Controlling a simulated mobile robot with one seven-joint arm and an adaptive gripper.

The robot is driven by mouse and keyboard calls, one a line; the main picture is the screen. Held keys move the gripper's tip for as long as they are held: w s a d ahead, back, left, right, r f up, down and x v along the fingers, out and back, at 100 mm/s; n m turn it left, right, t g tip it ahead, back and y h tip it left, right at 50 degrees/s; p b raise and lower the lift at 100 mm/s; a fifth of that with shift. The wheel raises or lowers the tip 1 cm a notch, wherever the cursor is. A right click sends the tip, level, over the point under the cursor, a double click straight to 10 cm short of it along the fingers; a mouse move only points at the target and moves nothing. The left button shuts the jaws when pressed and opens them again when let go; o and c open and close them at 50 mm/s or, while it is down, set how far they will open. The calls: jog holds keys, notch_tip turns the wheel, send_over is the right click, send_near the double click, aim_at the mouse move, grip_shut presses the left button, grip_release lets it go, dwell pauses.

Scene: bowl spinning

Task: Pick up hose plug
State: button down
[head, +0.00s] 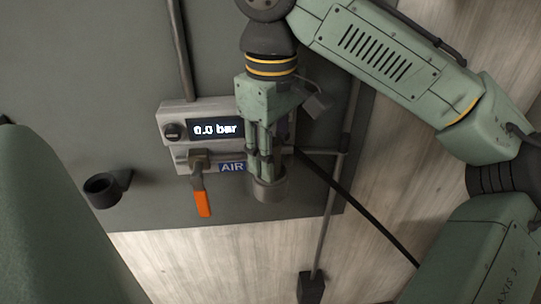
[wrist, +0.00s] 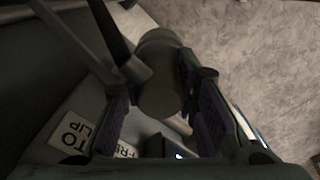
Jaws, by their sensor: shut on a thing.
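My gripper (head: 265,160) points down in front of the wall panel, at the right end of the pressure unit. It is shut on a grey cylindrical piece, which I take to be the hose plug (head: 270,188); its round end shows just below the fingertips. In the wrist view, the dark cylinder of the plug (wrist: 158,85) lies between the two finger pads of my gripper (wrist: 160,105). My fingers hide part of the plug in the head view. I cannot tell whether it touches the unit behind it.
The pressure unit (head: 185,112) reads 0.0 bar. An orange-handled valve (head: 202,203) hangs below it, left of the AIR label (head: 231,168). An empty dark ring holder (head: 103,189) is on the panel at left. A black hose (head: 360,208) runs to the lower right.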

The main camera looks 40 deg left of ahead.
jog(key=shift+r, duration=0.5)
jog(key=shift+s+d+r+b, duration=0.1)
jog(key=shift+s+r+b, duration=0.2)
jog(key=shift+r, duration=0.3)
jog(key=shift+s+d+r+b, duration=0.1)
jog(key=shift+s+r+b, duration=0.15)
jog(key=shift+r, duration=0.3)
jog(key=s+d+r+b, duration=0.2)
jog(key=s+d+b, duration=0.25)
jog(key=s, duration=0.95)
jog(key=shift+d+r+p, duration=0.15)
jog(key=shift+r+p, duration=0.9)
jog(key=shift+p, duration=0.35)
jog(key=shift+d+r+p, duration=0.15)
jog(key=shift+r+p, duration=0.9)
jog(key=shift+p, duration=0.3)
